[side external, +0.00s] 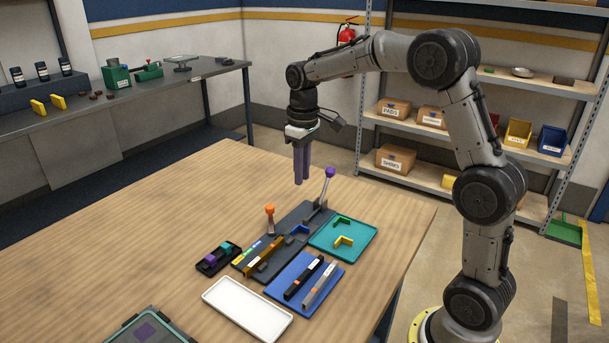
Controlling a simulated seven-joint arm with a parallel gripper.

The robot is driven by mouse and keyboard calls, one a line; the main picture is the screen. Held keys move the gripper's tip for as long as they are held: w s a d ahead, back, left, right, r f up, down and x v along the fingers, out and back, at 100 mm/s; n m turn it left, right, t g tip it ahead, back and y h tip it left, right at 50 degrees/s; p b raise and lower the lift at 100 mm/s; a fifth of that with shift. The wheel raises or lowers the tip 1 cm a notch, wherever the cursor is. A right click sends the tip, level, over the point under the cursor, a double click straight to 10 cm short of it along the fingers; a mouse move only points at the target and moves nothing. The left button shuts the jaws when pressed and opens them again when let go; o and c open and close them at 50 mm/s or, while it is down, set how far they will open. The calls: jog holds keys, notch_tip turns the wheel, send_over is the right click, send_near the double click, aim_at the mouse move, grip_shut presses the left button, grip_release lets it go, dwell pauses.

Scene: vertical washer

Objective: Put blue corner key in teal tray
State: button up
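The blue corner key (300,229) lies on the dark fixture (284,239) in the middle of the work area. The teal tray (363,232) is just to the right of the fixture. It holds a green corner key (342,221) and a yellow corner key (344,241). My gripper (302,183) hangs above the table, behind and above the fixture, with its purple fingers pointing down. Nothing shows held in it. The fingers overlap from this angle, so their gap is unclear.
A lever with a purple knob (329,173) stands up from the fixture's back end, and an orange-knobbed post (270,210) stands at its left. A blue tray (281,282) with bars and an empty white tray (246,309) are in front. The table's left side is mostly clear.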

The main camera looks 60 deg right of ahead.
aim_at(304, 226)
jog(key=f, duration=1.5)
jog(key=shift+s+d+f, duration=0.1)
jog(key=shift+d, duration=0.25)
grip_shut()
jog(key=shift+r, duration=2.05)
